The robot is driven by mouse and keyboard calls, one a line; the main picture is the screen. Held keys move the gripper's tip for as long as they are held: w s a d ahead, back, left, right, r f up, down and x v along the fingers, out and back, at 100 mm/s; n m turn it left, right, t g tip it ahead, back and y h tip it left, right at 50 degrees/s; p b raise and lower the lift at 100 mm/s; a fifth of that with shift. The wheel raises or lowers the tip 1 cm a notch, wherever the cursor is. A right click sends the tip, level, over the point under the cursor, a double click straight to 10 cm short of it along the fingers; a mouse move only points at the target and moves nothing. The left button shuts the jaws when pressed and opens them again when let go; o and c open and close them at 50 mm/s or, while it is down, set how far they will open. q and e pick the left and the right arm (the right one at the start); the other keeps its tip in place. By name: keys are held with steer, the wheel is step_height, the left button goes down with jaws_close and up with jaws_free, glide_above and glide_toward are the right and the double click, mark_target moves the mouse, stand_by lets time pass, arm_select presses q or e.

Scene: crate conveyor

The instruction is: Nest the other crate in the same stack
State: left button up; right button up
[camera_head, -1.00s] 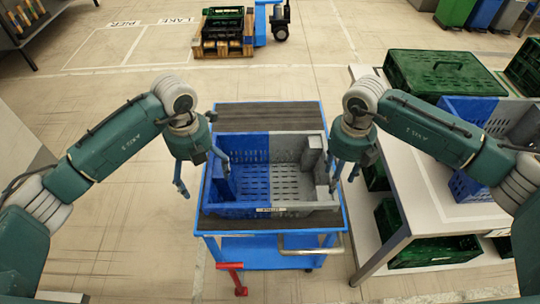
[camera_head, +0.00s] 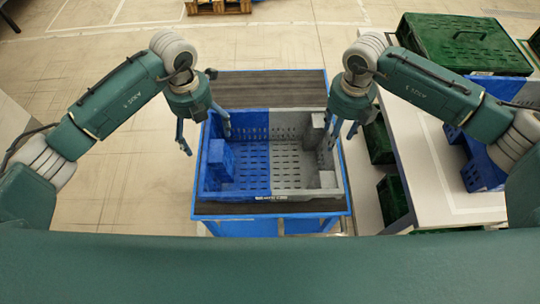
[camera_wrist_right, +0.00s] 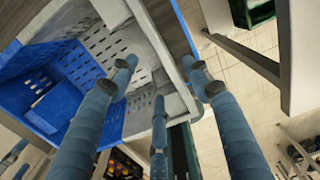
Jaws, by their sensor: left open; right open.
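A half-blue, half-grey crate (camera_head: 271,195) sits on the cart; I cannot tell whether it is one crate or several nested. It fills much of the right wrist view (camera_wrist_right: 190,75). Another blue-and-grey crate (camera_head: 483,172) stands on the white table at right, mostly hidden by my right arm. My left gripper (camera_head: 205,138) is open at the cart crate's left wall, fingers apart on either side of the rim. My right gripper (camera_head: 341,134) is open at the right wall. The right wrist view shows its fingers spread around the grey rim, contact unclear.
The blue cart (camera_head: 270,222) has a dark top with bare space behind the crate. The white table (camera_head: 430,180) stands close on the right, with a green crate (camera_head: 465,45) on it and more green crates below. A pallet (camera_head: 218,6) is far back. The floor at left is clear.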

mark_target(209, 149)
arm_select(q)
step_height(209, 149, down, 9)
steer(key=shift+s+r, duration=0.1)
steer(key=shift+r, duration=0.05)
arm_select(e)
step_height(209, 149, down, 9)
steer(key=shift+s+r, duration=0.1)
steer(key=shift+r, duration=0.05)
arm_select(q)
steer(key=c, duration=1.2)
arm_select(e)
steer(key=c, duration=1.2)
arm_select(q)
steer(key=shift+r, duration=0.1)
steer(key=c, duration=0.7)
arm_select(e)
steer(key=shift+r, duration=0.1)
jaws_close()
